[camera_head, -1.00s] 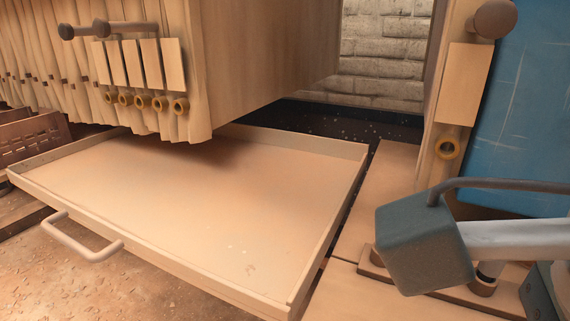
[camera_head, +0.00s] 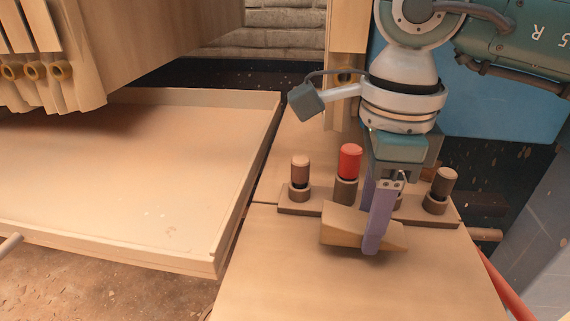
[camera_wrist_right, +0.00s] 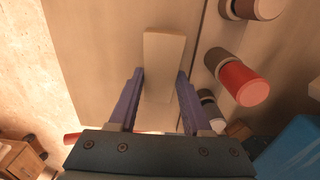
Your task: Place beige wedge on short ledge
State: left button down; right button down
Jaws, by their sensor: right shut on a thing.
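The beige wedge (camera_head: 342,226) is between the purple fingers of my right gripper (camera_head: 375,243), which is shut on it. In the head view it is over the pale wooden ledge (camera_head: 300,285), in front of the row of knobs, its thin end toward the right. I cannot tell whether its underside touches the wood. The right wrist view shows the wedge (camera_wrist_right: 164,58) reaching out past both fingertips of the right gripper (camera_wrist_right: 160,78). The near finger hides part of the wedge in the head view. My left gripper is not in view.
A strip with a red knob (camera_head: 349,162) and brown knobs (camera_head: 300,171) stands close behind the wedge. A large shallow tray (camera_head: 120,180) lies to the left, across a narrow dark gap. The ledge front is clear. A red bar (camera_head: 505,295) runs along the right.

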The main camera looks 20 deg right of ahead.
jog(key=shift+f, duration=0.9)
jog(key=shift+w+f, duration=0.1)
jog(key=shift+f, duration=0.1)
jog(key=shift+d+r, duration=0.1)
jog(key=c, duration=0.6)
grip_release()
jog(key=shift+r, duration=0.1)
notch_tip(320, 180, up, 12)
jog(key=shift+f+p, duration=0.1)
jog(key=shift+p, duration=0.95)
